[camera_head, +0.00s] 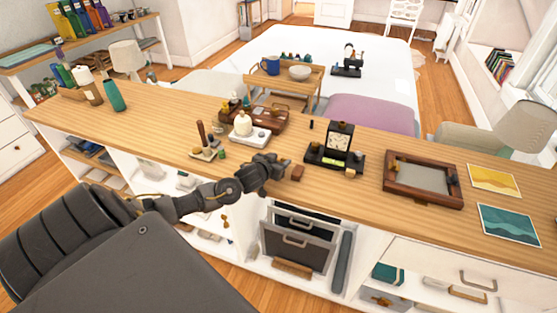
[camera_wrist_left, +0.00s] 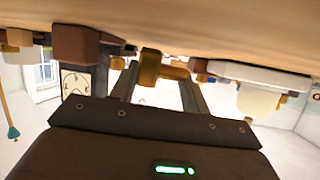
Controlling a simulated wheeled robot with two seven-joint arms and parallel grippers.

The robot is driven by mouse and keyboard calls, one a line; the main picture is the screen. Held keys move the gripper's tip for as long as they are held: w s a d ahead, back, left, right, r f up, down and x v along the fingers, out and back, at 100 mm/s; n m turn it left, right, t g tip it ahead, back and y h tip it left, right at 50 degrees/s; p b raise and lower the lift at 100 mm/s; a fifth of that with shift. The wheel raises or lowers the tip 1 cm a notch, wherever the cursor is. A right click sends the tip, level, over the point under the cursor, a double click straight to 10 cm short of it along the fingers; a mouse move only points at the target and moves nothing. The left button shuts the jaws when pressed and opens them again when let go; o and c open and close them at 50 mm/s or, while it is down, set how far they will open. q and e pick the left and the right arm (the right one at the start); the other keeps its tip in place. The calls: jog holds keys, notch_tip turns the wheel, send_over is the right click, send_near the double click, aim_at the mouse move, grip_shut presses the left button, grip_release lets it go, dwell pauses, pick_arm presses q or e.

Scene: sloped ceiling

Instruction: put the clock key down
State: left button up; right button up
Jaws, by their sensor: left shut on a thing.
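My left gripper (camera_head: 272,172) is over the front part of the wooden counter (camera_head: 215,172). In the left wrist view the gripper (camera_wrist_left: 160,84) is shut on a small brass-coloured piece, the clock key (camera_wrist_left: 152,68). The key lies between the fingers, close to the counter surface; I cannot tell whether it touches it. In the head view the gripper hides the key. The black clock (camera_head: 339,138) with a pale dial stands on a dark base to the right of the gripper. My right gripper is not in view.
A small brown block (camera_head: 297,173) sits just right of the gripper. A white tray (camera_head: 246,136) with a cream dome and a wooden stand (camera_head: 205,152) are behind and left. A wooden frame (camera_head: 423,180) lies at right. The counter's left front is clear.

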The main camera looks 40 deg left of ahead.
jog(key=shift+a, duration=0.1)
pick_arm(q)
jog(key=shift+f, duration=0.35)
jog(key=o, duration=1.1)
jog(key=shift+c, duration=0.2)
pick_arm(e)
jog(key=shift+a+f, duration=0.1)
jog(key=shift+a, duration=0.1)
pick_arm(q)
jog(key=shift+r, duration=0.1)
